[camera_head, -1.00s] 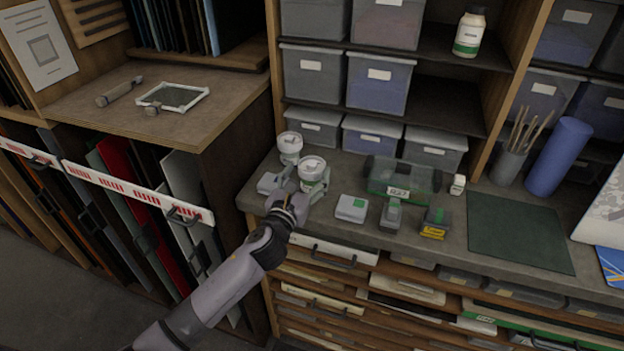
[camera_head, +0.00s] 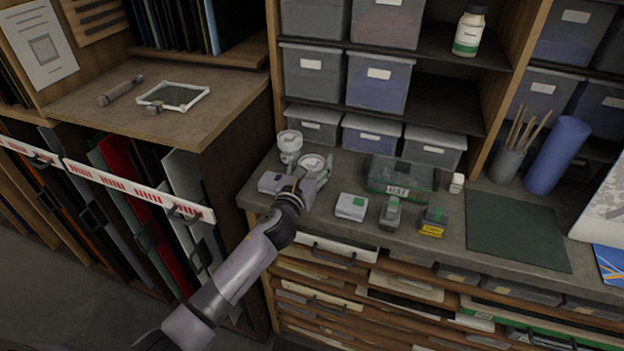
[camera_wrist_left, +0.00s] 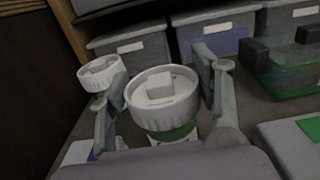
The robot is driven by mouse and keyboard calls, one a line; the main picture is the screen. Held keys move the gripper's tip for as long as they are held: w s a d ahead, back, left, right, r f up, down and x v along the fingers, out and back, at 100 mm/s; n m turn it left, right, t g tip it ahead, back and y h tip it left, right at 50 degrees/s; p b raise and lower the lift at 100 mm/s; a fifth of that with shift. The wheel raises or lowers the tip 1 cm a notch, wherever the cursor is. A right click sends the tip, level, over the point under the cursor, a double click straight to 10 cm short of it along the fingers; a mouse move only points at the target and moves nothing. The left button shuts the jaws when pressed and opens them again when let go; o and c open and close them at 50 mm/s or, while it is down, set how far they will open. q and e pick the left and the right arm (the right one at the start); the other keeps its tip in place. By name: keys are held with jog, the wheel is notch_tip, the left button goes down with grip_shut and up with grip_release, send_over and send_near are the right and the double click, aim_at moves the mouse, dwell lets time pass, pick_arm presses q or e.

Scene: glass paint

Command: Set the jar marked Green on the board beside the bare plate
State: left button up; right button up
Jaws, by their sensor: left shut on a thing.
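My left gripper (camera_head: 307,184) is shut on a white-lidded jar (camera_head: 312,162) at the left end of the grey bench. In the left wrist view the same jar (camera_wrist_left: 163,98) stands between the fingers and shows a green band under its lid; its label cannot be read. A second white-lidded jar (camera_head: 290,145) stands just behind it, also in the left wrist view (camera_wrist_left: 101,73). A wooden board top (camera_head: 205,118) at upper left carries a pale-framed plate (camera_head: 178,97). My right gripper is not in view.
A small grey block (camera_head: 270,183) lies left. The dark green mat (camera_head: 515,232) is clear.

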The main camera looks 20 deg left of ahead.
pick_arm(q)
jog(key=c, duration=0.9)
grip_shut()
jog(key=shift+r, duration=0.15)
jog(key=shift+r, duration=0.7)
notch_tip(320, 180, up, 18)
jog(key=p, duration=0.1)
jog(key=shift+r, duration=0.25)
